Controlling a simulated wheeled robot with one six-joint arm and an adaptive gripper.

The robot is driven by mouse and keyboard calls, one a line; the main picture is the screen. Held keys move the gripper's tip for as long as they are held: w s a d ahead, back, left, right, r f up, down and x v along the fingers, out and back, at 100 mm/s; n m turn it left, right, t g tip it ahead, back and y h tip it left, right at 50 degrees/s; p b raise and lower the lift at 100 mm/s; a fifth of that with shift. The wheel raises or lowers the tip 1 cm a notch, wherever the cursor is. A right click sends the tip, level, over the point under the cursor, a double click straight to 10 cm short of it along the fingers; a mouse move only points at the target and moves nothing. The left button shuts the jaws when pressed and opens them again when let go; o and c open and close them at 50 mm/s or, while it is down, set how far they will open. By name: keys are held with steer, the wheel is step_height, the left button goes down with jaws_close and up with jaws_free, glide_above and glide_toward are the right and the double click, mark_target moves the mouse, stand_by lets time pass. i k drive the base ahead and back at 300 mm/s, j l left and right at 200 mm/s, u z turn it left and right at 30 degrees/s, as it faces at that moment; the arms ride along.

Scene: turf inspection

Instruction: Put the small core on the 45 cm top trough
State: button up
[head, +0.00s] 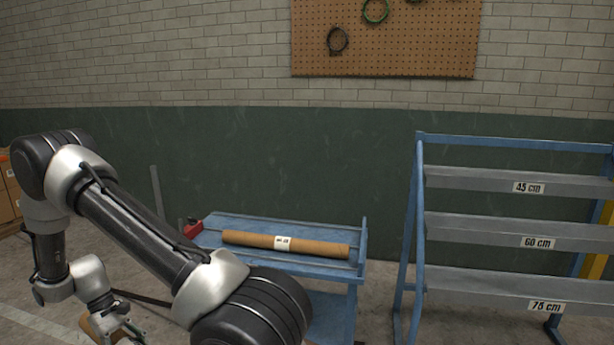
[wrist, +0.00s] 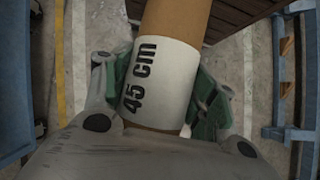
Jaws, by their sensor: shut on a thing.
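My gripper (wrist: 160,95) is shut on a brown cardboard core (wrist: 180,18) with a white label that reads 45 cm. The green fingers press on both sides of the label. In the head view my gripper (head: 118,332) is low at the left, and only a small brown part of the core (head: 90,327) shows. The rack stands at the right, well away from my gripper. Its top trough (head: 470,182) is grey, labelled 45 cm, and looks empty. The core's far end is out of the wrist view.
Below are troughs labelled 60 cm (head: 470,231) and 75 cm (head: 470,284). A blue cart (head: 230,222) between my arm and the rack bears a longer brown core (head: 325,248). A red object (head: 193,229) is at the cart's left end. Cardboard boxes (head: 6,195) are at far left.

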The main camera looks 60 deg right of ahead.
mark_target(520, 182)
steer(key=k+l+u, duration=0.15)
steer(key=k+u, duration=0.15)
steer(key=k, duration=0.35)
steer(key=k+z, duration=0.25)
steer(key=z, duration=0.25)
steer(key=k+l+z, duration=0.25)
steer(key=z, duration=0.25)
